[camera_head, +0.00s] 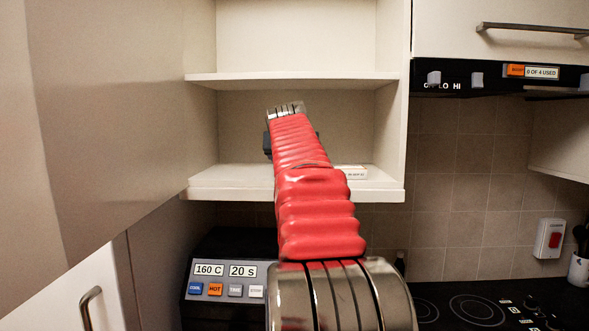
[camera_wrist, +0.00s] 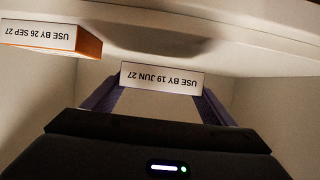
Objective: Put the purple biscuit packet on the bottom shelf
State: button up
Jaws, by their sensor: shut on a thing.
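The purple biscuit packet (camera_wrist: 163,77) is in the middle of the wrist view, showing a white end label that reads upside down "USE BY 19 JUN 27". Dark purple strips run along both sides below the label. My gripper (camera_wrist: 160,103) is shut on the packet. In the head view my gripper (camera_head: 268,144) is inside the bottom compartment of the open cupboard, mostly hidden behind my red arm, and the packet is hidden there. The bottom shelf (camera_head: 232,181) lies under it. A dark shadow falls on the shelf in the wrist view; I cannot tell whether the packet touches the shelf.
The upper shelf (camera_head: 300,80) is above my gripper. A cupboard door (camera_head: 120,90) is at left. A hob (camera_head: 480,308) is lower right.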

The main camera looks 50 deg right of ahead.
jog(key=shift+f, duration=1.55)
jog(key=o, duration=1.1)
jog(key=shift+o, duration=0.2)
jog(key=v, duration=1.2)
jog(key=shift+r, duration=0.1)
